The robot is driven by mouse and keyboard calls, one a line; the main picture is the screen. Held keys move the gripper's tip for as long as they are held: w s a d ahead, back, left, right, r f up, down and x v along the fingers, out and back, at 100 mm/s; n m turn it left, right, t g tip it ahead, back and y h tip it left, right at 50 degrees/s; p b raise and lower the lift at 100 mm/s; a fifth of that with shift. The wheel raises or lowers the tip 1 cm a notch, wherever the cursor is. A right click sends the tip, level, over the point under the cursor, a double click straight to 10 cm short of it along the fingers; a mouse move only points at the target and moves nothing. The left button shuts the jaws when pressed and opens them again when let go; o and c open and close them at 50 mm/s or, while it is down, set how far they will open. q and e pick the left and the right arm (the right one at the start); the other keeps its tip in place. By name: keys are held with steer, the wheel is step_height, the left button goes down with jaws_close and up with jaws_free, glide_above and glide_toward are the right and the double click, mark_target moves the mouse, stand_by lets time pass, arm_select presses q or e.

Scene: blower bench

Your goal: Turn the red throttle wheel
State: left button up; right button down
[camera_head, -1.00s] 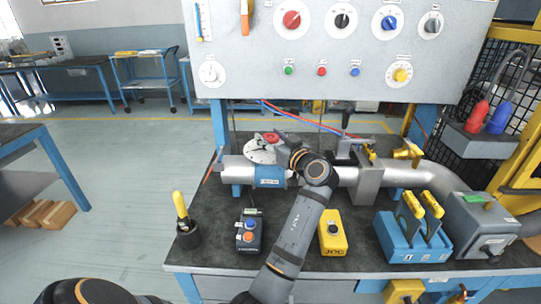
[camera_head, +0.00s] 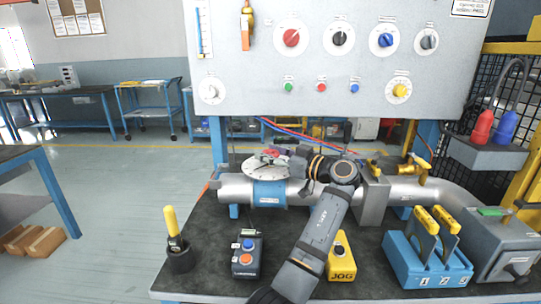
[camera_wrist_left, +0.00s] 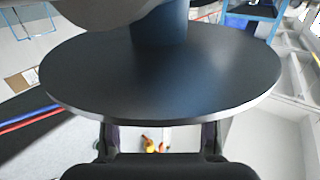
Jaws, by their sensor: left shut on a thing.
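The red throttle wheel (camera_head: 272,153) shows as a small red part above a pale round dial plate (camera_head: 258,168), over the blue-banded section of the silver pipe (camera_head: 237,187). My left gripper (camera_head: 287,155) reaches it from the right and is shut on it; the gripper hides much of the wheel. In the left wrist view a large dark disc (camera_wrist_left: 165,75) fills the middle, with a blue post above it. The left fingers (camera_wrist_left: 160,138) stand below the disc's rim, and their contact is hidden there. My right gripper is not in view.
A grey panel with several knobs (camera_head: 291,37) stands behind the pipe. On the dark bench are a black cup with a yellow handle (camera_head: 172,225), a button box (camera_head: 247,255), a yellow JOG box (camera_head: 341,258) and a blue lever box (camera_head: 425,262).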

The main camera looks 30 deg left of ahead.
mark_target(278, 155)
arm_select(q)
steer(key=o, duration=1.2)
steer(key=d, duration=0.7)
steer(key=shift+s+d, duration=0.2)
steer(key=shift+s, duration=0.05)
